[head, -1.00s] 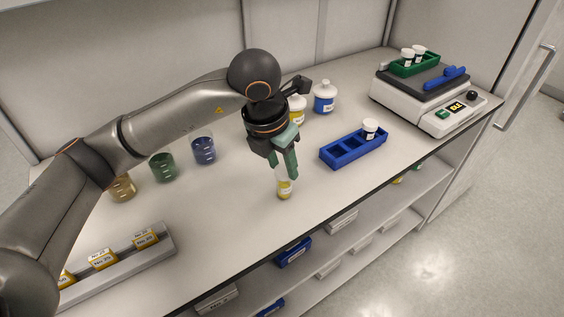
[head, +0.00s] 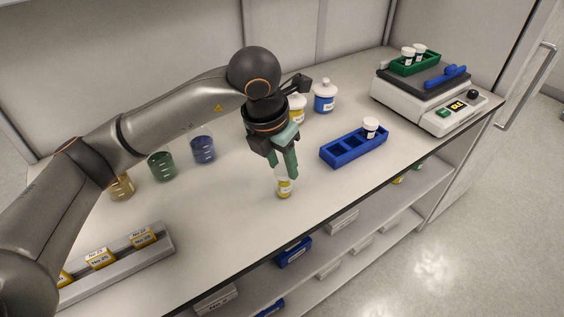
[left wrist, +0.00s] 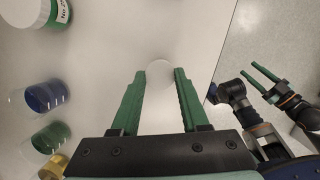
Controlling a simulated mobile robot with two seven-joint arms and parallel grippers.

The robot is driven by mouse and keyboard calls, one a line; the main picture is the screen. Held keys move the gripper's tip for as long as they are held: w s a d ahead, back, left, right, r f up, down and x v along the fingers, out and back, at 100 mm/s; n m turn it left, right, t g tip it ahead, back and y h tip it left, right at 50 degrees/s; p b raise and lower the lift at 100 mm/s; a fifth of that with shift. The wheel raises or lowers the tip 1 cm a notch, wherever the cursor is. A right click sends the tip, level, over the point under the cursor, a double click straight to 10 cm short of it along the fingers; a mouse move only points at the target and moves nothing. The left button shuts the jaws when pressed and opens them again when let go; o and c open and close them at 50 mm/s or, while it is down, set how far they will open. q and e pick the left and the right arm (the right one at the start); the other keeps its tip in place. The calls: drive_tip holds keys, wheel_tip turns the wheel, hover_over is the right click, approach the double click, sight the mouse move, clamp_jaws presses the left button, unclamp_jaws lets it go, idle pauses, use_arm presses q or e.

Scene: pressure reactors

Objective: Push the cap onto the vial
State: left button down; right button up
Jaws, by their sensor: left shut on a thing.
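The vial (head: 285,189) stands upright on the bench near its front edge, with yellow contents and a pale label. A white cap (left wrist: 160,73) shows between the fingertips in the left wrist view, seen from above as a pale disc. My left gripper (head: 284,173) points down over the vial and is shut on the cap at the vial's top. The fingers partly hide the cap in the head view, so I cannot tell whether it is fully seated. My right gripper (left wrist: 261,80) shows at the right of the left wrist view, its green fingers apart and empty.
A blue rack (head: 353,149) with one white-capped vial (head: 370,128) stands to the right. Beyond it is a white device (head: 430,105) with a green rack (head: 415,66). Glass beakers (head: 203,149) stand at left, and a grey labelled rack (head: 120,262) at the front left.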

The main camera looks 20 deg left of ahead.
idle(0.3)
use_arm(q)
unclamp_jaws()
idle(0.5)
drive_tip(key=shift+r+p, duration=2.15)
drive_tip(key=shift+r, duration=1.4)
drive_tip(key=shift+c, duration=0.2)
clamp_jaws()
